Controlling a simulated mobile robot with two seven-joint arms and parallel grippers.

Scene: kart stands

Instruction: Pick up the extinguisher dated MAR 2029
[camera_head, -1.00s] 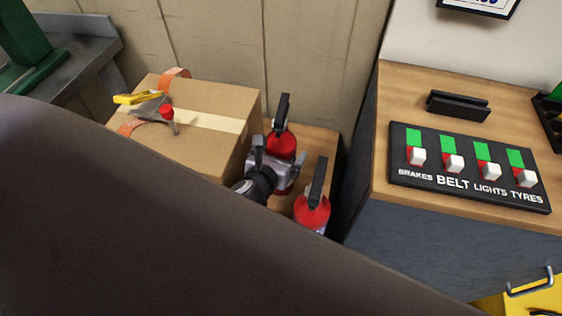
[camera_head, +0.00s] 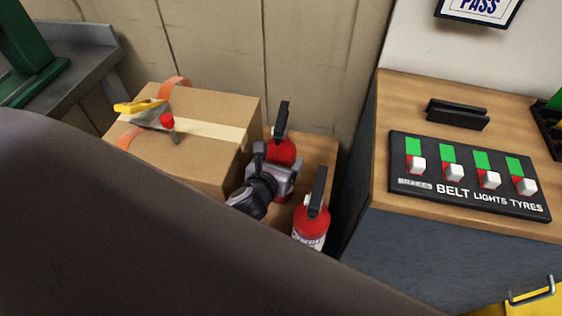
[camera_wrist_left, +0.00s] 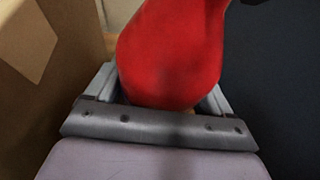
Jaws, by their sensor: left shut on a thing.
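Two red extinguishers with black handles stand on a wooden surface in the head view. The rear one (camera_head: 283,153) is partly hidden by my left gripper (camera_head: 285,180), which is shut on it. The wrist view shows the red body (camera_wrist_left: 172,55) between the two fingers of my left gripper (camera_wrist_left: 165,95). The front extinguisher (camera_head: 311,226) stands apart, nearer and to the right, with part of a white label showing at its lower edge. I cannot read a date on either one. My right gripper is not in view.
A cardboard box (camera_head: 205,107) with a tape dispenser (camera_head: 150,115) on top stands close on the left. On the right, a counter (camera_head: 390,100) holds a black switch panel (camera_head: 425,185). A wall is close behind the extinguishers.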

